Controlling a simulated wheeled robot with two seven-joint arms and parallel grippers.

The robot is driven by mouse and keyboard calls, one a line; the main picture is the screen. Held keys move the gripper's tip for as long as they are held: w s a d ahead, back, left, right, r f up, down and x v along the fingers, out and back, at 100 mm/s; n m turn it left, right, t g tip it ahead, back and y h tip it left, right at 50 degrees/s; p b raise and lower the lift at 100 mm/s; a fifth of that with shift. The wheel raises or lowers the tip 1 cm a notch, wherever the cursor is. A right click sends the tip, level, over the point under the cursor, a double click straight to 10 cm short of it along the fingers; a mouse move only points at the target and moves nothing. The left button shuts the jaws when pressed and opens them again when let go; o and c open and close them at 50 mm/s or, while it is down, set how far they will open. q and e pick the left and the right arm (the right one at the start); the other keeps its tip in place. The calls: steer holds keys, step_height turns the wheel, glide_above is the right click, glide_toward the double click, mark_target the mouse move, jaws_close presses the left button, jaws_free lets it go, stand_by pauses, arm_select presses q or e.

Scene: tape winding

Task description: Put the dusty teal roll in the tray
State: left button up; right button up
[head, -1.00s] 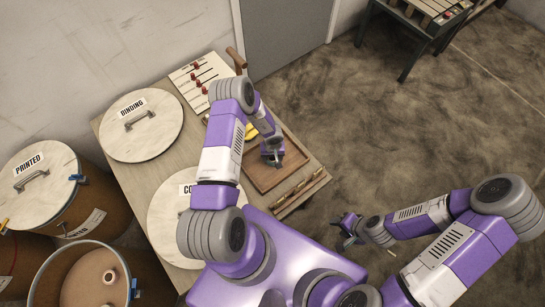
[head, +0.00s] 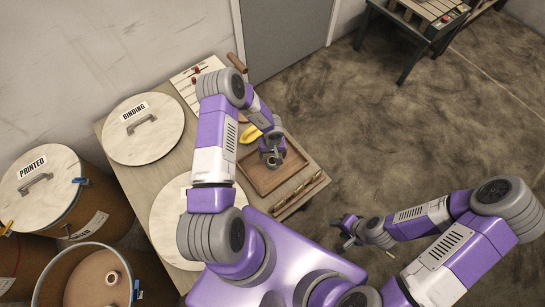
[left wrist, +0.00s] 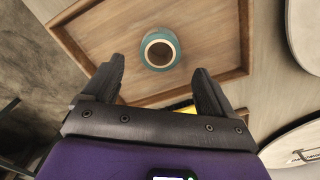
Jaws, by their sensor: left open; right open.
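The dusty teal roll (left wrist: 160,49) stands inside the wooden tray (left wrist: 218,75), its pale core facing up in the left wrist view. In the head view the roll (head: 271,162) shows as a small teal patch below my left gripper (head: 272,152), toward the far part of the tray (head: 262,181). In the left wrist view my left gripper (left wrist: 158,75) is open, its fingers spread to either side and the roll beyond their tips, apart from them. My right gripper (head: 347,230) is open and empty, off the table's right side.
A yellow object (head: 251,134) lies beside the tray. A notched wooden rack (head: 300,194) runs along the tray's near side. Round lids (head: 142,128) cover the table's left part. Barrels (head: 40,185) stand at the left.

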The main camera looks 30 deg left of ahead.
mark_target(273, 161)
arm_select(q)
step_height(273, 161, up, 6)
steer(key=p, duration=0.2)
steer(key=s+d+r+m+h, duration=0.2)
steer(key=s+d, duration=0.6)
steer(key=s+d+r+m+h, duration=0.1)
steer(key=s+d+m+h, duration=0.1)
steer(key=s+d, duration=0.6)
steer(key=shift+r, duration=0.4)
steer(key=shift+w+t, duration=0.1)
steer(key=shift+t, duration=0.2)
